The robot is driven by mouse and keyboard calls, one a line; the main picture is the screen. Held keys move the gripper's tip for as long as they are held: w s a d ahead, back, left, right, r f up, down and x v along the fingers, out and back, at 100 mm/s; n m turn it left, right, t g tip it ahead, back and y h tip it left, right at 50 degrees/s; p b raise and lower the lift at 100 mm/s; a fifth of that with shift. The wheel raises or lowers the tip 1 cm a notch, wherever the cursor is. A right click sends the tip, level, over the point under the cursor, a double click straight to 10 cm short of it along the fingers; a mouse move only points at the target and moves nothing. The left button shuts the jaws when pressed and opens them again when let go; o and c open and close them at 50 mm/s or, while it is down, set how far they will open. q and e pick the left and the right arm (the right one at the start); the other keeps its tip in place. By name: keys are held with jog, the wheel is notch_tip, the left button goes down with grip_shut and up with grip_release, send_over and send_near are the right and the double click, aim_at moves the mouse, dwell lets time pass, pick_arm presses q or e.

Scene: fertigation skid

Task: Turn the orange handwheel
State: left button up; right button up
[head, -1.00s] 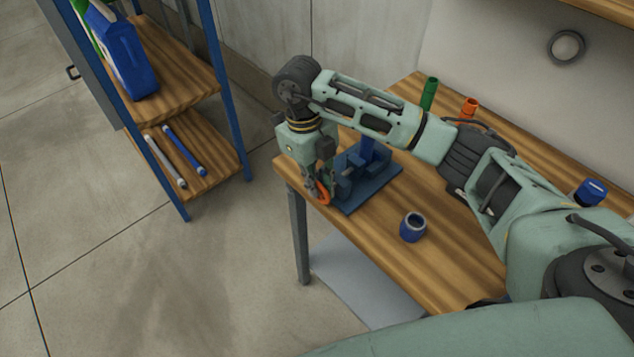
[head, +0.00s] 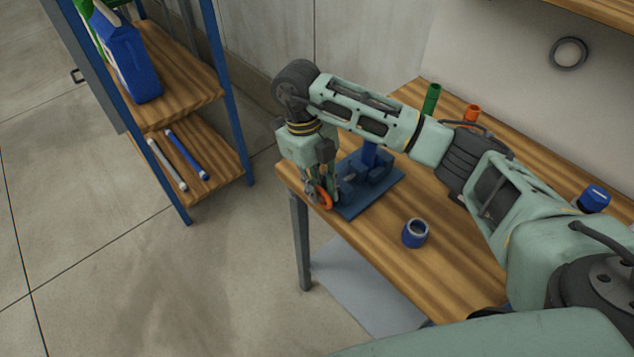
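The orange handwheel (head: 326,199) is a small ring at the left end of a dark blue valve assembly, near the table's front left corner. My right gripper (head: 321,193) points down at the handwheel, with its fingers at the rim and partly covering it. The view is too small to tell whether the fingers are closed on the rim or only around it. The blue base plate (head: 372,196) of the assembly lies on the wooden table. My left gripper is not in view.
A blue cup-like part (head: 415,233) stands on the wooden table (head: 455,262). Green (head: 431,99) and orange (head: 472,113) cylinders stand behind my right arm, and a blue-capped item (head: 594,198) is at right. A shelf rack (head: 180,95) stands left, with open floor between.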

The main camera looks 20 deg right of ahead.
jog(key=v, duration=1.2)
